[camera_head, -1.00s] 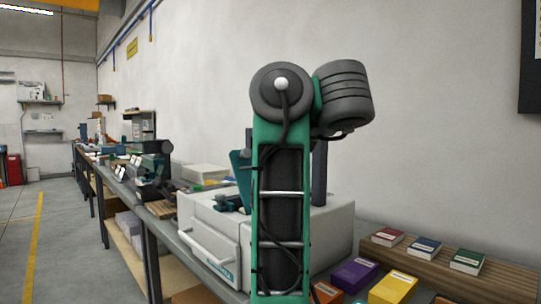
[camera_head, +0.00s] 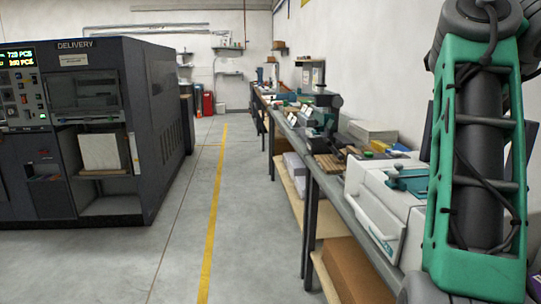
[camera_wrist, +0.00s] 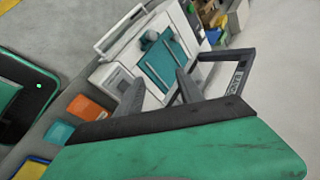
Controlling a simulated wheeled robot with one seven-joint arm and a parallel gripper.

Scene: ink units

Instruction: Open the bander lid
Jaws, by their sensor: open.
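The white bander (camera_head: 385,205) stands on the bench at the right in the head view, partly hidden behind my arm. It has a handle bar on its front and a teal part (camera_head: 408,180) on top. In the wrist view the bander (camera_wrist: 108,75) lies beyond my gripper, with a teal panel (camera_wrist: 165,66) on its top; I cannot tell surely which part is the lid. A dark upright frame (camera_wrist: 236,78) stands at its right. My gripper (camera_wrist: 160,84) is open and empty, its two dark fingers toward the bander, apart from the handle. The head view does not show the fingers.
Orange (camera_wrist: 88,107) and teal (camera_wrist: 58,133) blocks lie left of my gripper in the wrist view. A large dark delivery machine (camera_head: 80,130) stands at the left in the head view. The floor between it and the bench is clear. More equipment lines the bench behind.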

